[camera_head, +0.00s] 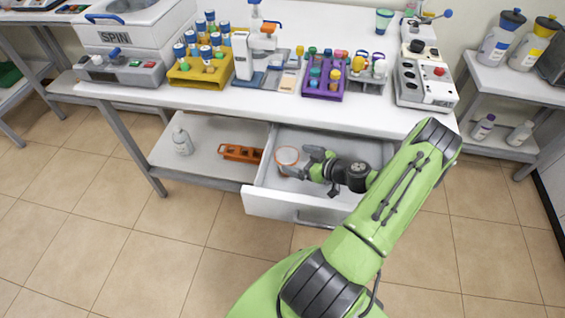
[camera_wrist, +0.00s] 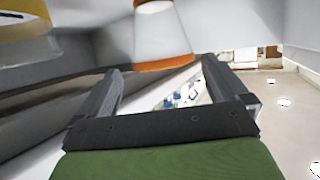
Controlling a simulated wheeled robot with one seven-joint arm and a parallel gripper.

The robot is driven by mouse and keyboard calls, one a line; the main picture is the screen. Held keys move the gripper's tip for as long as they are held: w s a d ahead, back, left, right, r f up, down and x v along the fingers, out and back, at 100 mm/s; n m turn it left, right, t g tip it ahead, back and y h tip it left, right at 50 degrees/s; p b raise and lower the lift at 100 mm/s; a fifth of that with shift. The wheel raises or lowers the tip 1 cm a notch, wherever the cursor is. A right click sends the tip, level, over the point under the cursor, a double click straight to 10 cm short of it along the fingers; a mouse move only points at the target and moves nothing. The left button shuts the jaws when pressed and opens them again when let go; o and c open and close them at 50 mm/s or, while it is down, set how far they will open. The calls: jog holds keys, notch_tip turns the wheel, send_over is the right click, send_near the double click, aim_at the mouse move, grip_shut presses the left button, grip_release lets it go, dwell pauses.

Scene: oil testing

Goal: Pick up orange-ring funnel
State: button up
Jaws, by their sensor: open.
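The orange-ring funnel (camera_head: 287,156) is a pale funnel in the open drawer (camera_head: 270,203), at the drawer's left part. In the wrist view the funnel (camera_wrist: 163,36) shows a whitish body with an orange band facing my gripper. My gripper (camera_head: 301,163) reaches into the drawer from the right, with its fingers apart. In the wrist view my gripper (camera_wrist: 161,70) is open and empty, and the orange band appears just beyond the gap between its fingertips. I cannot tell whether the fingers touch the funnel.
A yellow-banded, see-through object (camera_wrist: 25,30) is at the upper left of the wrist view. The tabletop (camera_head: 300,105) overhangs the drawer's back. An orange rack (camera_head: 241,153) and a white bottle (camera_head: 182,141) are on the shelf left of the drawer. The floor in front is clear.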

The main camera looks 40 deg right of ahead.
aim_at(289, 157)
jog(key=x, duration=0.5)
jog(key=shift+w+a+f+b, duration=0.1)
jog(key=shift+w+a+b, duration=0.15)
jog(key=shift+b, duration=0.15)
jog(key=shift+s, duration=0.1)
jog(key=shift+c, duration=0.8)
jog(key=c, duration=0.7)
